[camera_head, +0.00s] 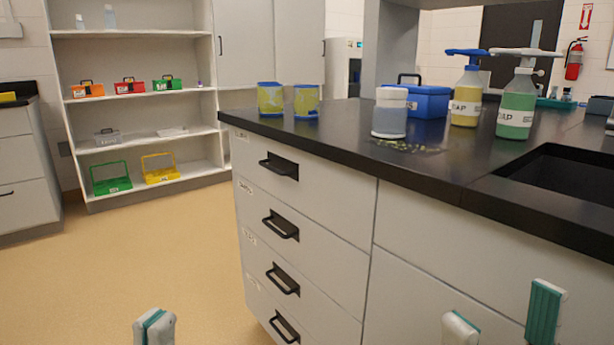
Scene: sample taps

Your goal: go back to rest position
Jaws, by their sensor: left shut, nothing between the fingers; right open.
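My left gripper (154,328) shows at the bottom edge, left of the drawer cabinet, over the tan floor. Its fingertips are together with nothing between them. My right gripper (502,325) shows at the bottom right, in front of the cabinet face. Its two fingertips stand well apart and the gap is empty. Both arms are below the frame and hidden. Neither gripper appears to hold anything.
The island's black counter (440,165) carries two yellow-blue cups (270,99), a white-lidded jar (390,113), a blue box (428,102) and two soap bottles (517,100). The sink (565,175) is at right. Drawer handles (280,166) protrude. Floor (130,245) at left is clear.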

